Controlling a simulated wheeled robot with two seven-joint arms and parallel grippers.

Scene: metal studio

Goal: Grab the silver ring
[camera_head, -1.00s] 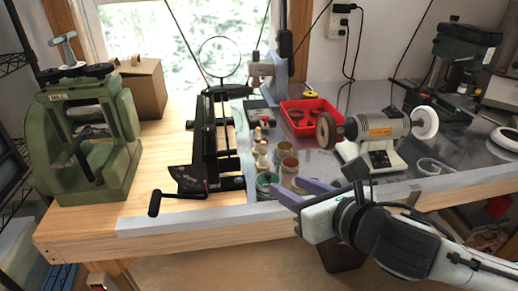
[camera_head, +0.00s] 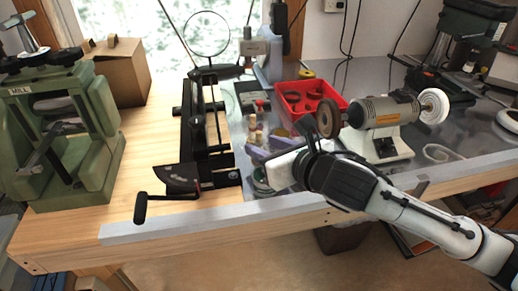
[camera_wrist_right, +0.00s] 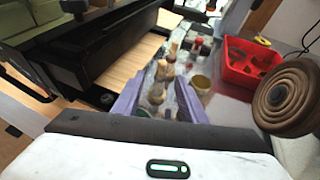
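I cannot clearly make out a silver ring in either view. My right gripper (camera_head: 265,146) reaches over the metal-topped part of the bench, beside small wooden pegs (camera_head: 254,131). In the right wrist view its two purple fingers (camera_wrist_right: 159,97) are spread apart. Wooden pegs (camera_wrist_right: 157,92) show between and beyond them, and nothing is visibly gripped. A brass-coloured cup (camera_wrist_right: 201,84) stands just right of the right finger. The gripper body partly hides a green cup (camera_head: 261,179) in the head view. My left gripper is not in view.
A red tray (camera_head: 308,96) lies behind my right gripper. A bench grinder (camera_head: 385,114) with a brown wheel (camera_wrist_right: 290,95) stands close on the right. A black rail tool (camera_head: 207,130) stands left, and a green mill (camera_head: 60,130) farther left. Bare wood lies between them.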

